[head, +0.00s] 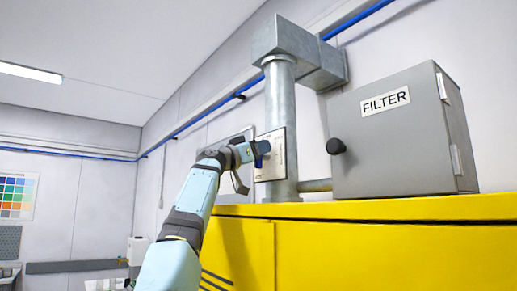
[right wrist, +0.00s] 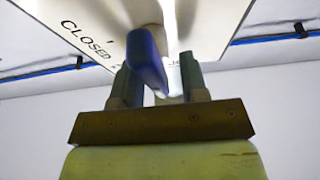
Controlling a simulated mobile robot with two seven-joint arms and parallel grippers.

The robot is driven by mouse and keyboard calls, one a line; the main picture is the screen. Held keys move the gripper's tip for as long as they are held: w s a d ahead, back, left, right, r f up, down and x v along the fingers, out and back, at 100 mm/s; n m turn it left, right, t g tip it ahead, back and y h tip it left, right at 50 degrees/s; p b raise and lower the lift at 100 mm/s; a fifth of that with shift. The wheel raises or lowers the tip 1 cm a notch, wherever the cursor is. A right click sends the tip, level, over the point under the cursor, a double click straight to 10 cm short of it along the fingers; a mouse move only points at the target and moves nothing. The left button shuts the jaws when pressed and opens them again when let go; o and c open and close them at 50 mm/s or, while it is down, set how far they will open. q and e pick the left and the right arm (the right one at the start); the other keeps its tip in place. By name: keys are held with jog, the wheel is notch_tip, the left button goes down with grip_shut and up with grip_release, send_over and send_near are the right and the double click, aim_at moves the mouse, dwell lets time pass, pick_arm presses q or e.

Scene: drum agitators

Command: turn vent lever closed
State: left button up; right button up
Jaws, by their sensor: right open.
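The vent plate (head: 279,158) is a pale panel on the front of a grey vertical duct in the head view. In the right wrist view the plate (right wrist: 190,25) shows the word CLOSED at its left. The blue vent lever (right wrist: 147,60) sticks out from the plate toward my fingers. It shows small in the head view (head: 263,147). My right gripper (right wrist: 160,66) is open at the plate, with the lever reaching between its fingers, nearer the left finger. I cannot tell if they touch. Other plate lettering is mostly hidden. My left gripper is not in view.
A grey FILTER box (head: 395,135) with a black knob stands right of the duct (head: 279,100) on a yellow cabinet (head: 370,240). A pipe joins box and duct. A blue pipe (head: 200,117) runs along the wall.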

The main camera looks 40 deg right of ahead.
jog(key=shift+a, duration=0.1)
jog(key=c, duration=0.6)
grip_shut()
jog(key=shift+s+m+g, duration=0.1)
jog(key=shift+m+g, duration=0.3)
jog(key=shift+m, duration=0.3)
jog(key=m+g+y, duration=0.1)
jog(key=m, duration=0.3)
jog(key=s+m+g+y, duration=0.1)
jog(key=m+g, duration=0.1)
jog(key=m, duration=0.2)
jog(key=m+g, duration=0.2)
jog(key=m, duration=0.1)
jog(key=shift+s+f+m+y, duration=0.15)
jog(key=shift+f+m+y, duration=0.05)
jog(key=shift+m+y, duration=0.2)
jog(key=m, duration=0.2)
jog(key=m+y, duration=0.1)
jog(key=m, duration=0.1)
jog(key=m+y, duration=0.1)
jog(key=m, duration=0.1)
jog(key=shift+s+f+g, duration=0.25)
jog(key=shift+f+g, duration=0.15)
jog(key=shift+a+f+m+y, duration=0.15)
jog(key=shift+m+y, duration=0.2)
jog(key=shift+m, duration=0.45)
jog(key=shift+d+f+m+y, duration=0.15)
jog(key=shift+m+y, duration=0.2)
jog(key=shift+m, duration=0.45)
jog(key=shift+a, duration=0.1)
